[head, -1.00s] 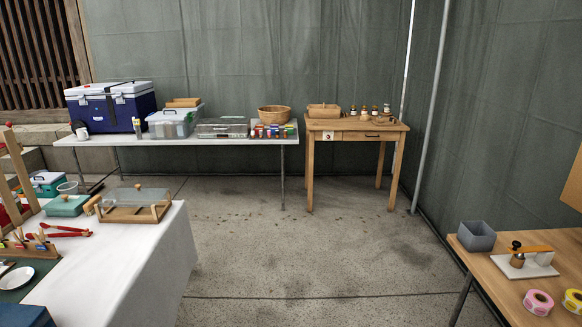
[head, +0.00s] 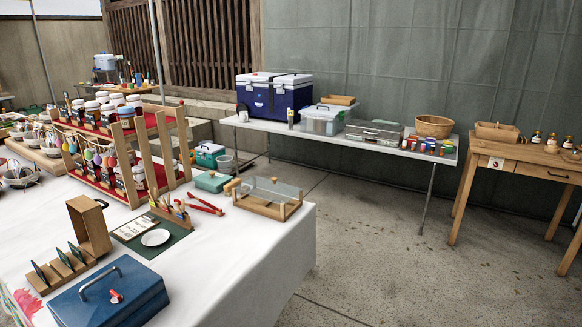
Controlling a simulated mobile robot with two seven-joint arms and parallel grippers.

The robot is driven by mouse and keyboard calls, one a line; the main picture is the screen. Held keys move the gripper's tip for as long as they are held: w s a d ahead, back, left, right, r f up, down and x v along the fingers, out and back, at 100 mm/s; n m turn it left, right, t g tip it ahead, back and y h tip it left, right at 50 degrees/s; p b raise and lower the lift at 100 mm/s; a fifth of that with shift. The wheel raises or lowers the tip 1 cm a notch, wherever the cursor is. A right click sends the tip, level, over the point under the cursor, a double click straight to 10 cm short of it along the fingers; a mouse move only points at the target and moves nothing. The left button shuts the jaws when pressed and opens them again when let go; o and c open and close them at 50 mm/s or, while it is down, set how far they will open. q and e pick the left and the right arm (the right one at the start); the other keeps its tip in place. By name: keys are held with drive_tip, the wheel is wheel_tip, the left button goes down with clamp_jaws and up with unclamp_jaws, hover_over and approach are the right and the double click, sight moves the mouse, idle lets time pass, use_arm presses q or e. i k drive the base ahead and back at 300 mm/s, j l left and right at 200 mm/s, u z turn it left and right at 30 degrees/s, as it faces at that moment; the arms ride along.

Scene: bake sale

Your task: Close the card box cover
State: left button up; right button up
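A low wooden holder (head: 42,277) with several dark upright pieces stands on the white-clothed table at the lower left. Neither of my grippers is in view.
The white-clothed table (head: 255,240) also holds a green mat (head: 150,248), red tongs (head: 206,204), a glass-topped wooden case (head: 268,198) and a tiered jar rack (head: 128,160). A back table (head: 340,136) holds a blue cooler (head: 274,97). Concrete floor (head: 380,255) is clear at the right.

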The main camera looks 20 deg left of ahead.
sight(86, 216)
drive_tip(key=i+l+u, duration=0.15)
drive_tip(key=u, duration=0.35)
drive_tip(key=i+l+u, duration=0.25)
drive_tip(key=u, duration=0.2)
drive_tip(key=i+l+u, duration=0.2)
drive_tip(key=u, duration=0.3)
drive_tip(key=i+l+u, duration=0.15)
drive_tip(key=l+u, duration=0.35)
drive_tip(key=i+l+u, duration=0.1)
drive_tip(key=l+u, duration=0.85)
drive_tip(key=l, duration=0.2)
drive_tip(key=k+l+u, duration=0.2)
drive_tip(key=l, duration=0.5)
drive_tip(key=i+j+u, duration=0.15)
drive_tip(key=u, duration=0.25)
drive_tip(key=i+j+u, duration=0.2)
drive_tip(key=u, duration=0.25)
drive_tip(key=i+j, duration=0.1)
drive_tip(key=i, duration=0.1)
